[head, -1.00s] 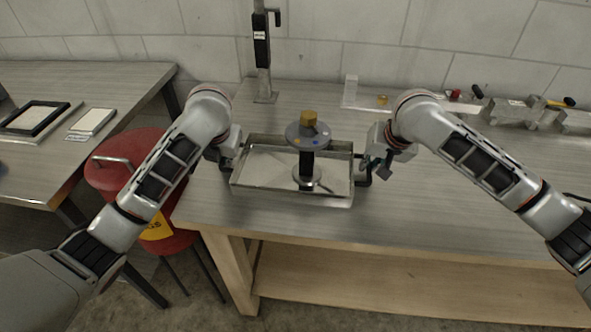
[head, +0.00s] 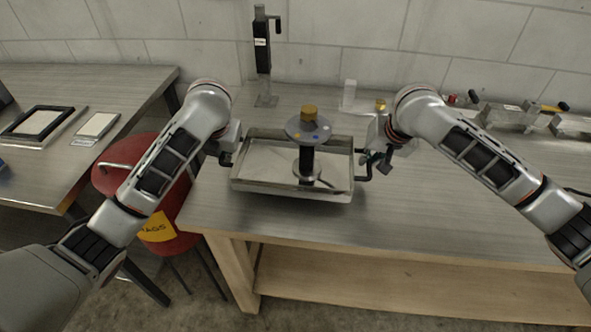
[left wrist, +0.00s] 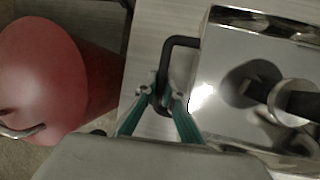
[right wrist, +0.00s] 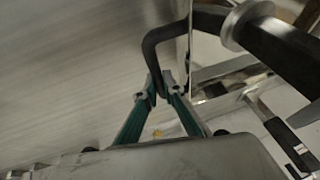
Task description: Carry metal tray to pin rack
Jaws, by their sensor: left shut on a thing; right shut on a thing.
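The metal tray (head: 250,187) is a shallow shiny rectangular pan with a black handle at each end. It is over the front left part of the bench; I cannot tell how high. My left gripper (left wrist: 162,95) is shut on its left handle (left wrist: 180,42). My right gripper (right wrist: 162,88) is shut on its right handle (right wrist: 150,45). A black post (head: 306,160) rises in the tray, topped by a grey disc (head: 308,130) with coloured dots and a brass knob (head: 309,112). I cannot identify the pin rack with certainty.
A black upright stand (head: 263,60) is behind the tray on the bench (head: 420,215). Metal fixtures (head: 505,115) line the back right. A red bin (head: 180,195) stands left, beside a second table (head: 120,80) with frames. The bench front right is clear.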

